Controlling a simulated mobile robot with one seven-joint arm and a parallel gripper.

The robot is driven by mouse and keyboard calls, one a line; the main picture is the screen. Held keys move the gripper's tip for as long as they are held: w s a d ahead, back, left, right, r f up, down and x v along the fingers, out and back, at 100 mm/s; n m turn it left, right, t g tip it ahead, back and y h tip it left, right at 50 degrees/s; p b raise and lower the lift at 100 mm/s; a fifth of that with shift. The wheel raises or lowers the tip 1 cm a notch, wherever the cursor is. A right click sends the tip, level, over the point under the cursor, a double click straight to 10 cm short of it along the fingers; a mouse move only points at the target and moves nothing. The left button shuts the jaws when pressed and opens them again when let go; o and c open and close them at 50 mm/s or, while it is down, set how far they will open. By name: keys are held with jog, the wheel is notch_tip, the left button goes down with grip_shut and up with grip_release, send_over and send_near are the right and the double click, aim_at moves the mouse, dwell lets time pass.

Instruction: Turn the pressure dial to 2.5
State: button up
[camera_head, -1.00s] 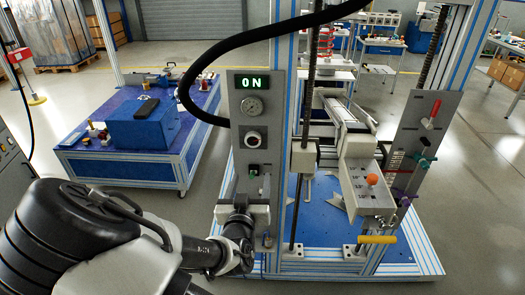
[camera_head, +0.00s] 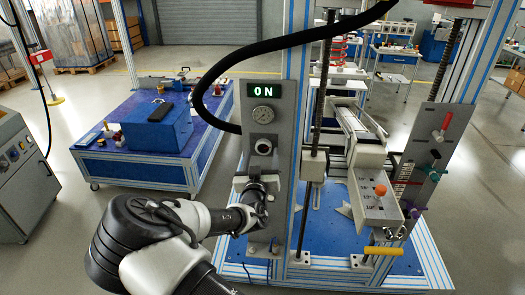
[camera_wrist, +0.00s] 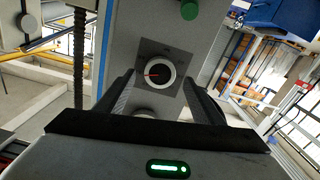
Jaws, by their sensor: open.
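In the wrist view the dial (camera_wrist: 156,75) has a white ring, a dark centre and a red pointer line, on a dark square plate. My gripper (camera_wrist: 158,80) is open, with one black finger on each side of the dial in that view. I cannot tell whether the fingers touch it. In the head view my gripper (camera_head: 258,188) is at the panel, just below the dial. The dial's scale is not readable.
A green button (camera_wrist: 189,10) shows in the wrist view. A black hose (camera_head: 230,75) arcs by the panel. A vertical screw (camera_head: 318,120) and a unit with an orange knob (camera_head: 380,190) stand right.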

aim_at(263, 147)
jog(key=shift+w, duration=1.4)
jog(key=c, duration=1.1)
jog(key=shift+o, duration=0.2)
